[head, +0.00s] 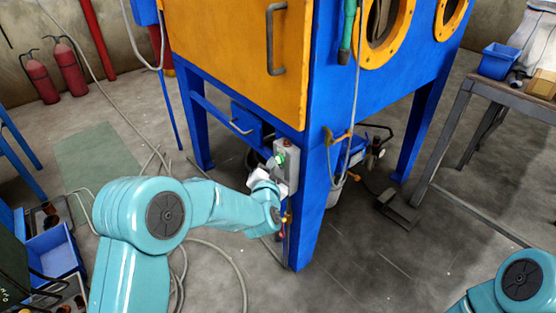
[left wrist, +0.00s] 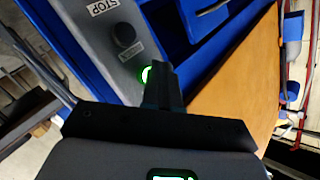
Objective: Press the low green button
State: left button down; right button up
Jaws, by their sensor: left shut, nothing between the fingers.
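A grey control box (head: 292,155) is mounted at the blue cabinet's front corner. In the left wrist view, the box (left wrist: 97,42) carries a STOP label, a black knob (left wrist: 124,35) and a lit green button (left wrist: 147,74). The green button also shows small in the head view (head: 279,158). My left gripper (left wrist: 163,72) is shut and empty; its fingertips overlap the green button's edge and hide part of it. I cannot tell whether they touch it. In the head view the left gripper (head: 272,174) is at the box's lower left. My right gripper is out of view.
The cabinet's orange door (head: 235,50) is above and left of the box. A blue leg (head: 308,225) stands below it. Hoses lie on the floor at left. A workbench (head: 490,95) with a blue bin (head: 498,62) stands at right. The floor right of the leg is partly clear.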

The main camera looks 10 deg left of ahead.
pick_arm(q)
jog(key=shift+s+a, duration=0.4)
jog(key=shift+s, duration=0.15)
jog(key=shift+a, duration=0.1)
jog(key=s+a, duration=0.1)
jog(key=s, duration=0.1)
jog(key=s+a+b, duration=0.1)
jog(key=s+a, duration=0.1)
jog(key=shift+b, duration=0.3)
dwell(0.6)
